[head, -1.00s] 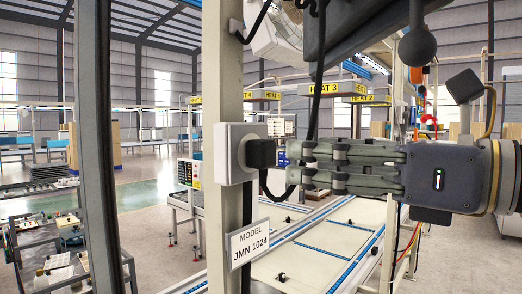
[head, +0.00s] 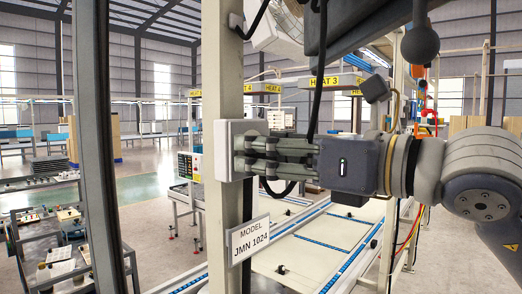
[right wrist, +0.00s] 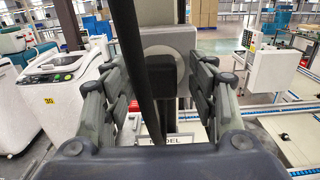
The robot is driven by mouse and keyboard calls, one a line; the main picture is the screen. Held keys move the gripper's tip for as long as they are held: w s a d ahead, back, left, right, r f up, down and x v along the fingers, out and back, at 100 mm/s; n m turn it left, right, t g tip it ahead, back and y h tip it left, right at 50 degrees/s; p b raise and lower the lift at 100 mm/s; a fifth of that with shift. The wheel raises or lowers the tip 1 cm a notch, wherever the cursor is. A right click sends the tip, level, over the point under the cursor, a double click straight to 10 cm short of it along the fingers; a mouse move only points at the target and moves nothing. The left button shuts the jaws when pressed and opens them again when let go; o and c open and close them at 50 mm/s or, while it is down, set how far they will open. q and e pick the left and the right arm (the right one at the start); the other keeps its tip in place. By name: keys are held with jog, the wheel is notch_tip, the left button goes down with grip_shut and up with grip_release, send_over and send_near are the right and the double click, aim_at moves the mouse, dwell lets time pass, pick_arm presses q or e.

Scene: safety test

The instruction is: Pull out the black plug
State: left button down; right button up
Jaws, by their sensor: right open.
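The black plug (right wrist: 161,74) sits in the round socket of a pale wall box (right wrist: 168,42), seen in the right wrist view. In the head view the box (head: 222,150) is fixed to an upright post, and my fingers hide the plug. My right gripper (head: 245,155) reaches in from the right, its fingertips at the box face. In the right wrist view its fingers (right wrist: 162,66) are spread open on either side of the plug, with gaps to it. A black cable (right wrist: 135,70) crosses in front, left of the plug. My left gripper is not in view.
A dark post (head: 98,150) stands at the left. A sign reading MODEL JMN 1024 (head: 249,240) hangs below the box. A black cable (head: 318,75) hangs down just above my right gripper. A conveyor (head: 300,255) runs behind.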

dwell(0.4)
jog(key=shift+b, duration=0.45)
dwell(0.6)
jog(key=shift+b, duration=0.4)
grip_shut()
jog(key=shift+d, duration=0.1)
